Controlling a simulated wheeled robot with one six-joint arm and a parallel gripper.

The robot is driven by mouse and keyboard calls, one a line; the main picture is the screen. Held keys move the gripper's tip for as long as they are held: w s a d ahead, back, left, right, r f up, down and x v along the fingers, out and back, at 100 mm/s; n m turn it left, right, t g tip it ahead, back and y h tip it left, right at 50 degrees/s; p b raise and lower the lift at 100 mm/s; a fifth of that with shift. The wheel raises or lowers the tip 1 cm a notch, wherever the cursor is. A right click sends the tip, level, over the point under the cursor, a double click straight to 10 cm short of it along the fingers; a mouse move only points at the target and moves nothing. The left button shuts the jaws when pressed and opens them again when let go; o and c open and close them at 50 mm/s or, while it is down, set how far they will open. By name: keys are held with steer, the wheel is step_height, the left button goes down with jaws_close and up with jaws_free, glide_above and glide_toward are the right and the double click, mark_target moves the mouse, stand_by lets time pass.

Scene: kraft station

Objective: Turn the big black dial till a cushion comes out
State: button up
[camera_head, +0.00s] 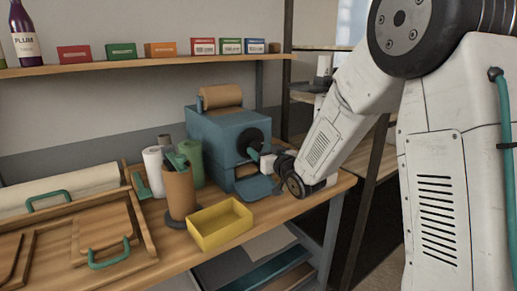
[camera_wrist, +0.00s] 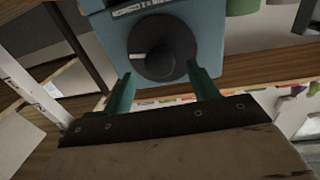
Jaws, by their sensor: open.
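The big black dial (camera_head: 248,138) is on the face of a teal machine (camera_head: 215,128) on the bench. In the wrist view the dial (camera_wrist: 165,46) is round, with a raised bar across its middle and a small label beside it. My gripper (camera_wrist: 160,78) is open, its two green fingers spread toward the dial's near edge, one at each side. No cushion is clearly visible.
A brown paper roll (camera_head: 221,97) lies on the machine. A yellow bin (camera_head: 220,226), a brown cup of tools (camera_head: 180,191) and white and green rolls stand left of it. A wooden tray (camera_head: 147,238) is further left. Small boxes line the shelf (camera_head: 150,64) above.

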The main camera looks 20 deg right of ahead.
mark_target(257, 147)
steer(key=shift+x, duration=1.6)
steer(key=c, duration=1)
